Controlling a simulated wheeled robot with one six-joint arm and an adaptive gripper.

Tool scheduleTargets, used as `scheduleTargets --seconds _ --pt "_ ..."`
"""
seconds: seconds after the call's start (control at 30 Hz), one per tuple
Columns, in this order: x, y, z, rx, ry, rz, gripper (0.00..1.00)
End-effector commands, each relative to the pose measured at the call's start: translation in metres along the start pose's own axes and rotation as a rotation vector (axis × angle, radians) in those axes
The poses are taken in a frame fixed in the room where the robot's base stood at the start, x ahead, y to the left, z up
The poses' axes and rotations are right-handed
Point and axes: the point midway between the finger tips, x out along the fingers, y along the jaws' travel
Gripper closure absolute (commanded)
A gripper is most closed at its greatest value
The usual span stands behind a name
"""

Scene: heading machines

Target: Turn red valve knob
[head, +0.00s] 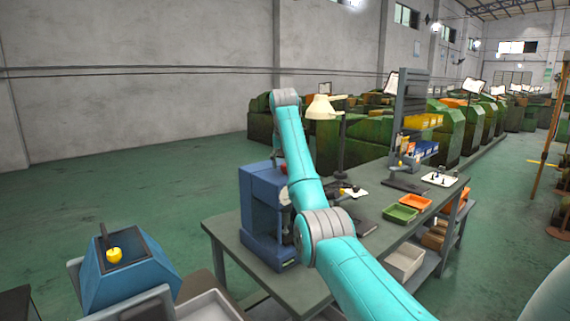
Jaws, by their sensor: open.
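A blue machine (262,215) stands on the near left end of a grey workbench. A small red patch (284,168) shows at its top, right beside my arm. It may be the red valve knob, but it is too small and too covered to be sure. My teal arm rises from the lower right across the bench and bends at the top, and its far part comes down behind the upper link toward the top of the blue machine. My gripper is hidden behind the arm, so I cannot tell whether it touches the red part.
The grey workbench (222,226) also carries a lamp (322,107), a green tray (400,213), an orange tray (415,202) and a tool rack (411,100). A blue box with a yellow knob (114,255) stands at lower left. Green floor (160,190) is open behind it.

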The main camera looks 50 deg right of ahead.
Motion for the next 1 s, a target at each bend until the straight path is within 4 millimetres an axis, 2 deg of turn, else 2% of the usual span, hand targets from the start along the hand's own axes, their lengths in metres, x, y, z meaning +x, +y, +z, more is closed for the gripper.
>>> scheduleTargets --seconds 0.2,0.27,0.43,0.47,0.77,1.0 --pt "0.0004 0.0001 0.0001 0.0 0.0 0.0 0.35" --pt "0.0004 0.0 0.0001 0.0 0.0 0.0 0.47" --pt "0.0004 0.0 0.0001 0.0 0.0 0.0 0.9" --pt "0.0004 -0.0001 0.0001 0.0 0.0 0.0 0.94" --pt "0.0007 0.0001 0.0002 -0.025 -0.001 -0.011 0.94" --pt "0.0009 0.0012 0.0002 -0.134 -0.001 -0.057 0.94"
